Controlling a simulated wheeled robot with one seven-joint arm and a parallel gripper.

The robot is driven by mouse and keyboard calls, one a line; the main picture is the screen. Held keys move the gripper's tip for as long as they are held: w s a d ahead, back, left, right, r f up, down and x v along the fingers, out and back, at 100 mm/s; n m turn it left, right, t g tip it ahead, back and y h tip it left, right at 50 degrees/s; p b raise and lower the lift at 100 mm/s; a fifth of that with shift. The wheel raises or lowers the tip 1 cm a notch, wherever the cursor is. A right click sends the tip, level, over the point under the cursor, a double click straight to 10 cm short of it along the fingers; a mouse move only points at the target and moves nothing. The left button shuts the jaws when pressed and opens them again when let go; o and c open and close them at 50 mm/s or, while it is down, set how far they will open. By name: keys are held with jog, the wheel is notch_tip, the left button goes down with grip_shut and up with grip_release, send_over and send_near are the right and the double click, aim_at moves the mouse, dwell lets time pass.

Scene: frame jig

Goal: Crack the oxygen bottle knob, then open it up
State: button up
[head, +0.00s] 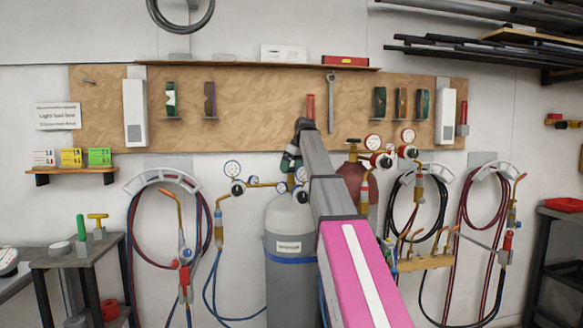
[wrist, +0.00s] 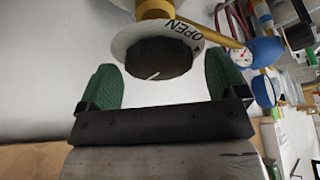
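The grey oxygen bottle (head: 280,282) stands upright below my arm, with a white label and a blue band. My arm hides part of its right side and valve. In the wrist view the dark round knob (wrist: 158,58) sits in front of a pale disc marked OPEN (wrist: 190,30). My gripper (wrist: 162,72) is open, with one green finger on each side of the knob's near part. Gaps show between both fingers and the knob. In the head view my gripper (head: 291,160) is small and dark at the bottle's top.
Gauges (head: 233,170) and a brass regulator flank the valve on the left. A dark red bottle (head: 353,174) with gauges stands close on the right. Hoses and torches hang on both sides. A pegboard (head: 250,100) with goggles and a wrench is behind.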

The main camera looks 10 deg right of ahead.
jog(key=c, duration=0.9)
jog(key=shift+o, duration=0.2)
jog(key=shift+n+g+y, duration=0.25)
jog(key=shift+n+g, duration=0.25)
jog(key=shift+n, duration=0.95)
jog(key=shift+n+g+y, duration=0.25)
jog(key=shift+n+g, duration=0.25)
jog(key=shift+n, duration=0.95)
jog(key=o, duration=0.9)
jog(key=shift+o, duration=0.2)
